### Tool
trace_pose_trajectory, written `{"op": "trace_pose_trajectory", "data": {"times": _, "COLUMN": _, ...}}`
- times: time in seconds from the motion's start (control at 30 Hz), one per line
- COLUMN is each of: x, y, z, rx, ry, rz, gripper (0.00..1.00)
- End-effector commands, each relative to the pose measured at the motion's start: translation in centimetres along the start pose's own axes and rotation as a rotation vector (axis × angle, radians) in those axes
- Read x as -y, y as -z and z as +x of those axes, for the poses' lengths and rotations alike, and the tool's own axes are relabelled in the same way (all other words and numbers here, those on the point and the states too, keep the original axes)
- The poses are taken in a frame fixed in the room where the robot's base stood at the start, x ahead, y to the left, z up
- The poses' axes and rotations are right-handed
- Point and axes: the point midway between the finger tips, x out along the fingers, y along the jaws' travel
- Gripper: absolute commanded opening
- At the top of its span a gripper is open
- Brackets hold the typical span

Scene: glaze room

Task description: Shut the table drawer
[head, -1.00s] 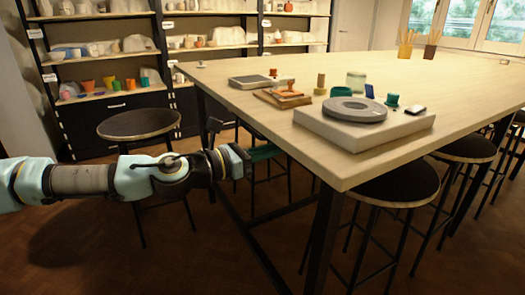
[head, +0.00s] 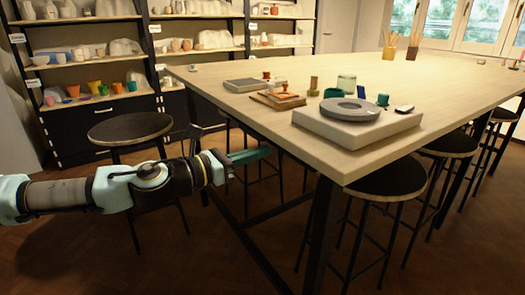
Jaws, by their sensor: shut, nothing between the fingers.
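The long pale-topped table (head: 300,135) stands ahead on dark legs. A small dark piece (head: 196,132) shows below its left edge, just beyond my arm; it may be the table drawer's front, but it is too small and dark to tell how far out it is. My arm reaches in from the left, below tabletop height. My gripper (head: 266,153), with green fingers, is shut and empty. It points right, towards the space below the table's left edge. I see no clear contact between the fingers and any drawer.
A round dark stool (head: 130,128) stands behind my arm. More stools, such as one at the near right (head: 388,180), stand around the table. A grey disc on a pale block (head: 357,122) and several small items lie on top. Shelves (head: 90,60) line the back. The front-left floor is clear.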

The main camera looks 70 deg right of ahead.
Motion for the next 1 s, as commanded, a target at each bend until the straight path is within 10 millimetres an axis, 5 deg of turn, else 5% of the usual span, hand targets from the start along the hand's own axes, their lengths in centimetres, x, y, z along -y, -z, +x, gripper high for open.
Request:
{"op": "trace_pose_trajectory", "data": {"times": 0.53, "x": 0.0, "y": 0.1, "z": -8.1, "rx": 0.0, "ry": 0.0, "rz": 0.0, "gripper": 0.0}}
{"op": "trace_pose_trajectory", "data": {"times": 1.0, "x": 0.3, "y": 0.5, "z": -9.2, "rx": -0.018, "ry": 0.009, "rz": 0.018, "gripper": 0.0}}
